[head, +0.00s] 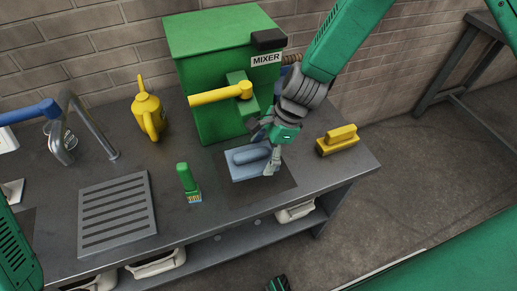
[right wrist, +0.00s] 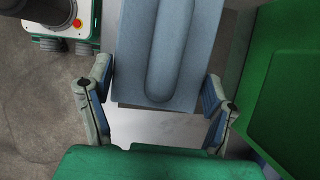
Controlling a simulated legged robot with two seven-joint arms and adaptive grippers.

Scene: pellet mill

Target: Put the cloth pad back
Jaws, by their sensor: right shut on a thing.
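The cloth pad (head: 245,170) is a flat blue-grey slab with a rounded raised grip along its top. In the head view it is over a dark patch (head: 283,184) at the front of the bench, before the green mixer; I cannot tell whether it touches. My right gripper (head: 265,151) is shut on the pad, at its right side. In the right wrist view the pad (right wrist: 205,45) extends beyond the fingers (right wrist: 160,95), which stand on either side of its near end. My left gripper does not show clearly.
The green mixer (head: 215,60) with a yellow handle (head: 215,96) stands close behind. A yellow oil can (head: 149,112), drain grate (head: 117,212) and tap (head: 92,122) are further left.

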